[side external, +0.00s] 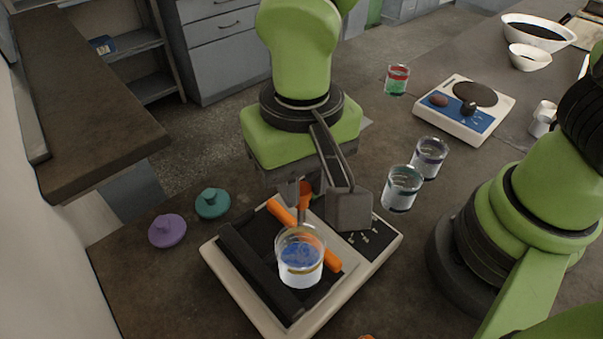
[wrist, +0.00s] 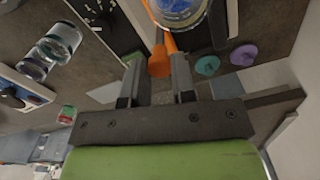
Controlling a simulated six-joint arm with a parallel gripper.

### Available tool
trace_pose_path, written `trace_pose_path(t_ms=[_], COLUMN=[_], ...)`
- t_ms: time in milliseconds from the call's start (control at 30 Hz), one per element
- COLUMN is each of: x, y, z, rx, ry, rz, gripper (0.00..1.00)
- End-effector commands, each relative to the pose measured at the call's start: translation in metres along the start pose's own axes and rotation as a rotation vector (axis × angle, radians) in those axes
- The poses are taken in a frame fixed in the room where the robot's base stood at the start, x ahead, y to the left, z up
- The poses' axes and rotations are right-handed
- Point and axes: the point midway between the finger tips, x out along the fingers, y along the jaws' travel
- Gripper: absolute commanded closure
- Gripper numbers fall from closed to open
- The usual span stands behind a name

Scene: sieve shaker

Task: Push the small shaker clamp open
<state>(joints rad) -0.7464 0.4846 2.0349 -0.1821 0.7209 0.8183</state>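The shaker (side external: 225,268) is a pale tray-like base with a dark top and a dark bar along its left side. Its clamp is orange: a bar (side external: 332,258) lies beside a glass jar with a blue label (side external: 300,262), and an upright orange lever end (side external: 305,188) stands at the back. The jar stands on the shaker. My gripper (wrist: 157,78) points down at the back of the shaker, its two fingers apart. In the wrist view the orange lever end (wrist: 160,62) shows between and just beyond the fingertips; I cannot tell whether they touch.
A purple lid (side external: 167,230) and a teal lid (side external: 212,203) lie left of the shaker. Two glass jars (side external: 402,188) (side external: 429,158) stand right of it. A hotplate-like device (side external: 465,108), a red-and-green jar (side external: 397,79) and white bowls (side external: 529,57) are farther back.

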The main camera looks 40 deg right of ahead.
Motion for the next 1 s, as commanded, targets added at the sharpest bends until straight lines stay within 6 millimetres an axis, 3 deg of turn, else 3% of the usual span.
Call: trace_pose_path(t_ms=[167, 367, 600, 633, 700, 1000], x=[-0.001, 0.0, 0.0, 0.0, 0.0, -0.001], y=[0.005, 0.028, 0.028, 0.028, 0.028, 0.027], z=[-0.002, -0.007, -0.008, -0.008, -0.008, -0.007], rx=[0.001, 0.004, 0.001, 0.001, 0.001, 0.001], ry=[0.001, 0.001, 0.002, 0.002, 0.002, 0.002], rz=[0.0, 0.003, 0.003, 0.003, 0.003, 0.002], gripper=[1.0, 1.0, 1.0, 0.69, 0.53, 0.5])
